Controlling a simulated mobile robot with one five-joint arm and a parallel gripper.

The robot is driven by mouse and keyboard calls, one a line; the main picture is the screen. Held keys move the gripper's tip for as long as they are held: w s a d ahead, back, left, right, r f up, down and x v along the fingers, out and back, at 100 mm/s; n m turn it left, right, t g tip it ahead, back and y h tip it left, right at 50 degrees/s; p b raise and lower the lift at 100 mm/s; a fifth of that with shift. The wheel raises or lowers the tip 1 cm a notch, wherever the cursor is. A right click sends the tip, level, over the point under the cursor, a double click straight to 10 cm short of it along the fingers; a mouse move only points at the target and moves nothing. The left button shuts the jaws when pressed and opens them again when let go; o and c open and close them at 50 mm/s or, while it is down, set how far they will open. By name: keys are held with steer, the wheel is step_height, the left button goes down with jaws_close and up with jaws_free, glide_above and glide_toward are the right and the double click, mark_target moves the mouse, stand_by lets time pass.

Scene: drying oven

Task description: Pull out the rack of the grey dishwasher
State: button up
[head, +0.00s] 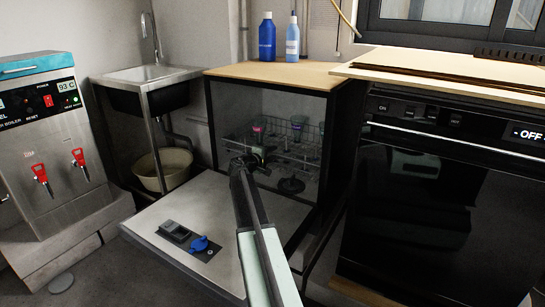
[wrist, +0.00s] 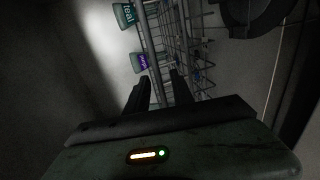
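The grey dishwasher (head: 216,222) stands with its door folded down flat. Its wire rack (head: 298,146) is inside the cavity and holds several coloured cups. My gripper (head: 247,160) reaches over the door to the rack's left front side in the head view. In the wrist view, my gripper (wrist: 160,90) has its two fingers apart, with wires of the rack (wrist: 150,45) running between and just beyond them. I cannot tell whether the fingers touch the wire.
A black oven (head: 440,210) stands close on the right. A sink (head: 150,78) with a bucket (head: 163,168) below and a water boiler (head: 48,150) are on the left. The door carries a blue knob (head: 199,244). A dark round part (head: 291,185) sits low in the cavity.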

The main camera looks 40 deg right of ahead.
steer(key=shift+w+d+f, duration=0.1)
steer(key=shift+w+d, duration=0.05)
steer(key=shift+d, duration=0.25)
jaws_close()
stand_by(1.0)
